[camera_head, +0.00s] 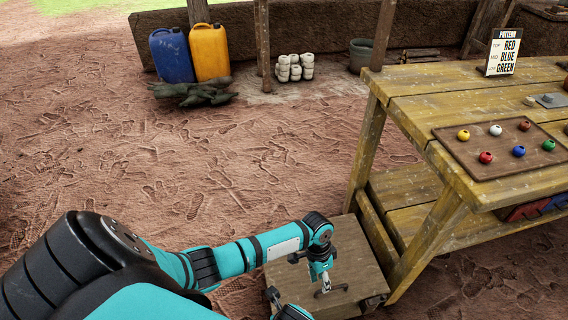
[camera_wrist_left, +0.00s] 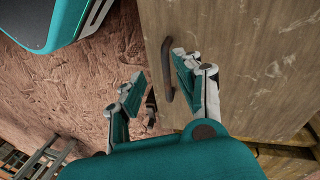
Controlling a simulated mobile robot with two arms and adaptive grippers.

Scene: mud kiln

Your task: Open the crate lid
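The wooden crate (camera_head: 355,252) sits on the ground beside the table's left legs, its flat lid facing up and shut as far as I can see. A dark bar handle stands on the lid (camera_wrist_left: 225,40) and shows in the left wrist view (camera_wrist_left: 167,70). My left gripper (camera_head: 322,284) is over the lid at the handle. In the left wrist view its fingers (camera_wrist_left: 155,88) are spread apart, with the handle in the gap, close to the right finger. I cannot tell whether they touch.
The wooden table (camera_head: 420,112) stands right of the crate, its legs close by. It holds a board of coloured balls (camera_head: 500,165) and a pattern sign (camera_head: 503,52). Blue (camera_head: 171,55) and yellow (camera_head: 209,52) jugs stand far back. The ground between is open.

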